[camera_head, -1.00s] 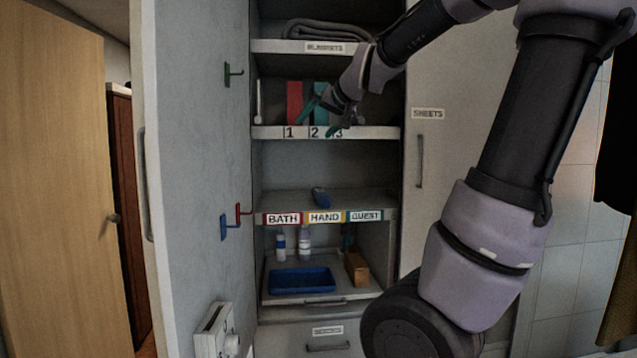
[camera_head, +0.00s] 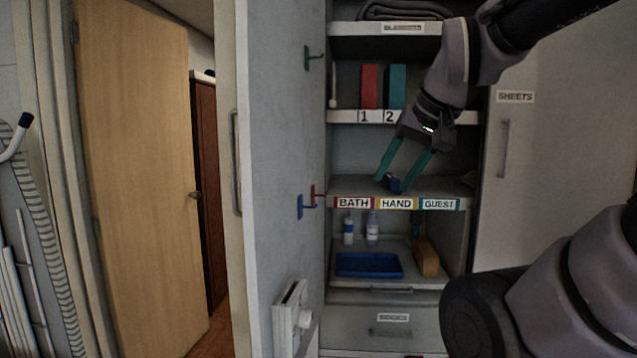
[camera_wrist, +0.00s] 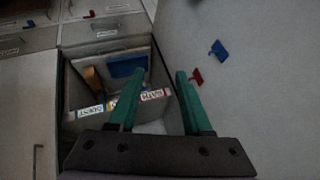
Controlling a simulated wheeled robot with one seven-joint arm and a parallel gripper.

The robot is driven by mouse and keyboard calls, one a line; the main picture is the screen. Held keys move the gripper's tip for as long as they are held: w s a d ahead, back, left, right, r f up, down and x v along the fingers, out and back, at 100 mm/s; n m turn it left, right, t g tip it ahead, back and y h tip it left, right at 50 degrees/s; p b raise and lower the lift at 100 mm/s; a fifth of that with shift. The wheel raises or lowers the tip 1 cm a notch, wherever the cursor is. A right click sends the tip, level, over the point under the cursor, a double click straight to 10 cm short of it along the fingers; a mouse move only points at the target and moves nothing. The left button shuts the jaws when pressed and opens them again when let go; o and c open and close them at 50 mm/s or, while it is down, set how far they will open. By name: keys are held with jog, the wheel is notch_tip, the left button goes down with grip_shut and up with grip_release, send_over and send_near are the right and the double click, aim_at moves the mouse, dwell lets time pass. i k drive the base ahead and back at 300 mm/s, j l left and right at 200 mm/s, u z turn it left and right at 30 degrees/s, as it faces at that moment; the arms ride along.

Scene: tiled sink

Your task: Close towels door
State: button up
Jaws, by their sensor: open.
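The towels door (camera_head: 275,120) is a tall grey cabinet door, standing open at the left of the shelves in the head view. It carries a green hook, a red hook and a blue hook on its inner face, and a long handle (camera_head: 236,165) shows on its other side. In the wrist view the door (camera_wrist: 245,110) fills the right side. My gripper (camera_head: 401,177) is open in front of the shelf labelled BATH, HAND and GUEST, right of the door and apart from it. Its green fingers also show in the wrist view (camera_wrist: 160,75).
A small blue thing (camera_head: 394,184) sits on the labelled shelf, close to my fingertips. Below are a blue tray (camera_head: 368,265), bottles and an orange-brown box (camera_head: 426,258). A white box (camera_head: 290,318) is on the door's lower part. The SHEETS door (camera_head: 535,180) at right is shut.

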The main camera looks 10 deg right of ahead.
aim_at(281, 110)
jog(key=k+j+z, duration=0.2)
jog(key=j, duration=0.25)
jog(key=j+z, duration=0.15)
jog(key=j, duration=0.35)
jog(key=k+j+z, duration=0.2)
jog(key=j, duration=0.25)
jog(key=k+j+z, duration=0.2)
jog(key=j, duration=0.2)
jog(key=k+j+z, duration=0.2)
jog(key=j, duration=0.25)
jog(key=k+j+z, duration=0.15)
jog(key=j, duration=0.2)
jog(key=i, duration=0.05)
